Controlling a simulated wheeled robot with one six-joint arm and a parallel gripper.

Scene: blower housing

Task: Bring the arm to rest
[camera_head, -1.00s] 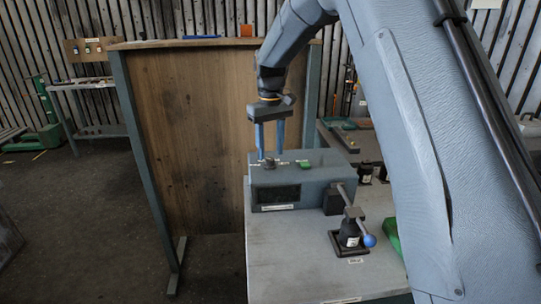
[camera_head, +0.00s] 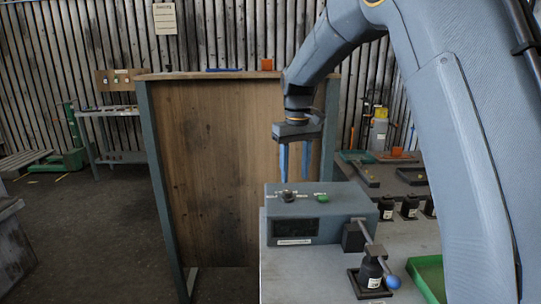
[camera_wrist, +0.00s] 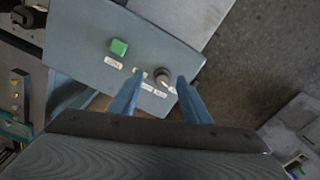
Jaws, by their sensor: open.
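My gripper (camera_head: 294,181) is open and empty, its two blue fingers pointing down. In the head view it hangs over the left part of a grey control box (camera_head: 335,222). The box has a dark knob (camera_head: 288,196) and a green button (camera_head: 321,197) on its top. In the wrist view the fingers of my gripper (camera_wrist: 158,78) lie on either side of the knob's lower side. The knob (camera_wrist: 162,75) stands beside the green button (camera_wrist: 119,47). I cannot tell how far the fingertips are above the box.
The box stands on a grey table (camera_head: 310,275). A lever with a blue ball (camera_head: 393,282) is on its right, near a green tray (camera_head: 428,275). A wooden panel (camera_head: 220,170) stands close behind and left. Several dark bottles (camera_head: 409,206) stand farther right. The left floor is open.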

